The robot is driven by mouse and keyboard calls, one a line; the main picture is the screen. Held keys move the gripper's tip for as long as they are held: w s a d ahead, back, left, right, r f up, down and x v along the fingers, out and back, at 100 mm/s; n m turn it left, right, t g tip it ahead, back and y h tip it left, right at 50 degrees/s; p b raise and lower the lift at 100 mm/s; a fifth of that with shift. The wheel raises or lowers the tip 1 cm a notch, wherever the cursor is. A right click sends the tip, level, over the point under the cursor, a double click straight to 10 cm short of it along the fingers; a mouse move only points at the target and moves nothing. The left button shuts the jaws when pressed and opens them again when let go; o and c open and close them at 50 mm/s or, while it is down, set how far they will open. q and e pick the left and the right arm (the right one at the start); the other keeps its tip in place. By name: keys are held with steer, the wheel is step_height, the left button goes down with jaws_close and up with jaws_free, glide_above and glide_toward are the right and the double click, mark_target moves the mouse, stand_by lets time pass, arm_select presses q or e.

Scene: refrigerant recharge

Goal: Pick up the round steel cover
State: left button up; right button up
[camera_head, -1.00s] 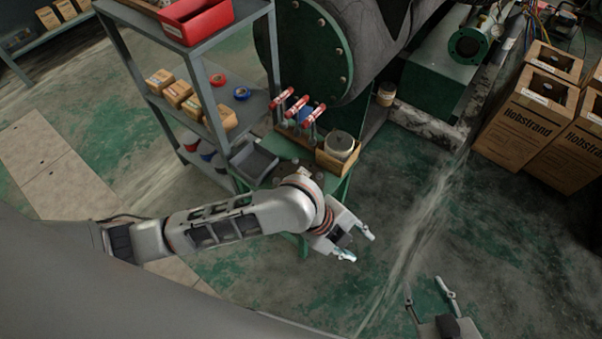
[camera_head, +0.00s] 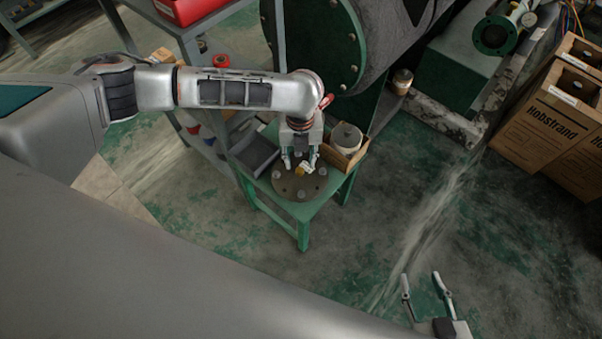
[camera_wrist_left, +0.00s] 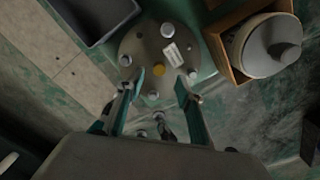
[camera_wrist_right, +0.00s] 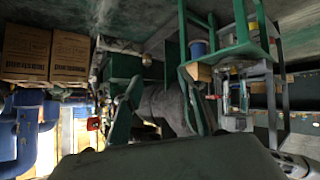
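The round steel cover (camera_head: 291,186) is a grey disc with several bolts around its rim, a white label and a yellow spot near its middle. It lies on the green table (camera_head: 322,199). It also shows in the left wrist view (camera_wrist_left: 147,46). My left gripper (camera_head: 303,166) is above the cover, pointing down, with its fingers apart and nothing between them; it also shows in the left wrist view (camera_wrist_left: 160,82). The gap between its fingertips and the cover cannot be judged. My right gripper (camera_head: 421,280) is open and empty over the floor, away from the table.
A grey tray (camera_head: 254,155) and a wooden box (camera_head: 348,158) holding a round canister (camera_head: 346,137) stand on the table beside the cover. A grey shelf (camera_head: 196,32) is at the left, a large green-flanged tank (camera_head: 330,42) behind. Cardboard boxes (camera_head: 545,120) stand at right.

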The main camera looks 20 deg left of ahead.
mark_target(300, 170)
arm_select(q)
step_height(300, 170, down, 5)
steer(key=shift+s+a+f+b, duration=0.1)
steer(key=shift+s+f+b, duration=0.1)
steer(key=shift+b, duration=0.9)
steer(key=shift+w, duration=0.15)
steer(key=shift+r, duration=0.2)
jaws_close()
steer(key=shift+w, duration=0.1)
arm_select(e)
steer(key=shift+w+a+r+y, duration=0.15)
steer(key=shift+a, duration=0.25)
steer(key=shift+w+a+r+y, duration=0.15)
steer(key=shift+a, duration=0.25)
